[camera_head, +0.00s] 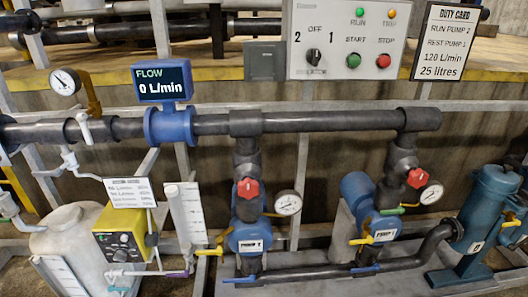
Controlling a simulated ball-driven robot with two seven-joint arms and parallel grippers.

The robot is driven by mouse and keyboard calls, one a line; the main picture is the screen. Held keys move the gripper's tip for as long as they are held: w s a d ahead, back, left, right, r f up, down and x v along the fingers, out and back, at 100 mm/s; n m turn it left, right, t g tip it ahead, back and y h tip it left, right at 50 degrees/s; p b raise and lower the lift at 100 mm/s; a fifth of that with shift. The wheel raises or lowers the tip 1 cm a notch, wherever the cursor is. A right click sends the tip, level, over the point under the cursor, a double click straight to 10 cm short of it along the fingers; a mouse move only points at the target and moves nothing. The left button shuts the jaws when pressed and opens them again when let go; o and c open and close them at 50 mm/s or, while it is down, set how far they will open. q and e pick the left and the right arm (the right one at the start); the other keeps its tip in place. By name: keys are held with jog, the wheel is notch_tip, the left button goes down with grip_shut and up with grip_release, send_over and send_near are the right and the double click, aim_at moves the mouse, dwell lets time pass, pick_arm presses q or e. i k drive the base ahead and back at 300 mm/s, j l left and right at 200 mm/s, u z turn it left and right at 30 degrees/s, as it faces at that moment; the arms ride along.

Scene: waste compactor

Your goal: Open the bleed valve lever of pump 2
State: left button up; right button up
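Pump 2 (384,222) is the blue pump right of centre, with a white label (384,236). A yellow lever (360,241) sticks out at its left, a green lever (392,211) sits above, and a blue lever (366,269) is low on its pipe. I cannot tell from any marking which is the bleed valve lever. A red handwheel (417,178) and a gauge (431,193) are above right. Neither of my grippers is in view.
A control panel (345,40) and duty card (445,42) are above. A flow display (161,80) reads 0 L/min on the long dark pipe (330,121). A white tank (78,243) with a yellow dosing unit (121,236) is left; a blue filter housing (482,222) is right.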

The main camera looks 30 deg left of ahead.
aim_at(219, 251)
jog(key=u, duration=1.3)
